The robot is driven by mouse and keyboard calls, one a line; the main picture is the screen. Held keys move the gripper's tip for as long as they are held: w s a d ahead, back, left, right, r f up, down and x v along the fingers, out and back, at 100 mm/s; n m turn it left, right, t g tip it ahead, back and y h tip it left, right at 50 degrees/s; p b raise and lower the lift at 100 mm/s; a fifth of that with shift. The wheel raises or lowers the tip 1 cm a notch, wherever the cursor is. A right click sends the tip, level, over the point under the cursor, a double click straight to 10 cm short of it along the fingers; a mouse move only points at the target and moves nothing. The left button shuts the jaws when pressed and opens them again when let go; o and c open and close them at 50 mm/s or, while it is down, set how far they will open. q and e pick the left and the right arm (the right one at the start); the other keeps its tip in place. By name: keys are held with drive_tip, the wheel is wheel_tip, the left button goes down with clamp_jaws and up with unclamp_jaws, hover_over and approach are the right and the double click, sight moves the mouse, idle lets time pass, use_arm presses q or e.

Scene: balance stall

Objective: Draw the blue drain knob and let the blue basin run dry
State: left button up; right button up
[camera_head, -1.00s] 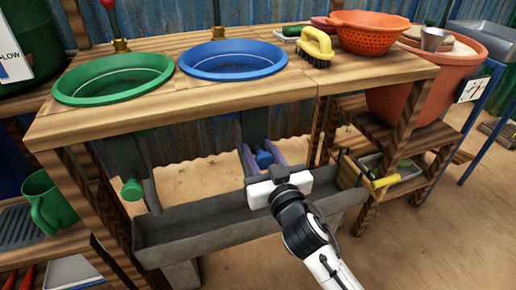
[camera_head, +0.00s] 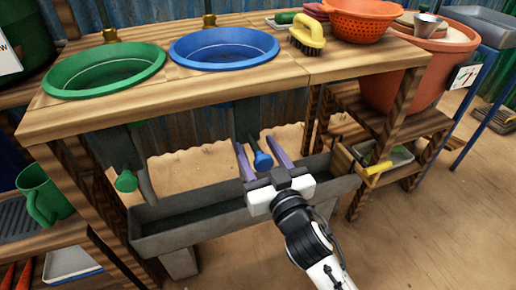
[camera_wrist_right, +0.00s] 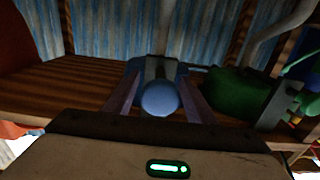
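The blue drain knob (camera_head: 263,161) sits under the counter below the blue basin (camera_head: 224,46), at the front of a dark drain box. My right gripper (camera_head: 260,152) is open, with one purple finger on each side of the knob and visible gaps between them. In the right wrist view the round blue knob (camera_wrist_right: 160,98) is centred between the fingers (camera_wrist_right: 160,88). Whether the fingertips touch anything behind it is unclear. The water level in the blue basin cannot be told. My left gripper is not in view.
A green basin (camera_head: 104,69) with its green knob (camera_head: 126,181) is at left. A grey trough (camera_head: 190,220) runs below the knobs. A yellow brush (camera_head: 307,37) and an orange colander (camera_head: 363,20) stand on the counter. A wooden shelf (camera_head: 378,128) is right of my gripper.

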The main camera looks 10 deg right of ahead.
drive_tip(key=shift+r, duration=0.15)
wheel_tip(320, 180, up, 10)
drive_tip(key=p, duration=0.5)
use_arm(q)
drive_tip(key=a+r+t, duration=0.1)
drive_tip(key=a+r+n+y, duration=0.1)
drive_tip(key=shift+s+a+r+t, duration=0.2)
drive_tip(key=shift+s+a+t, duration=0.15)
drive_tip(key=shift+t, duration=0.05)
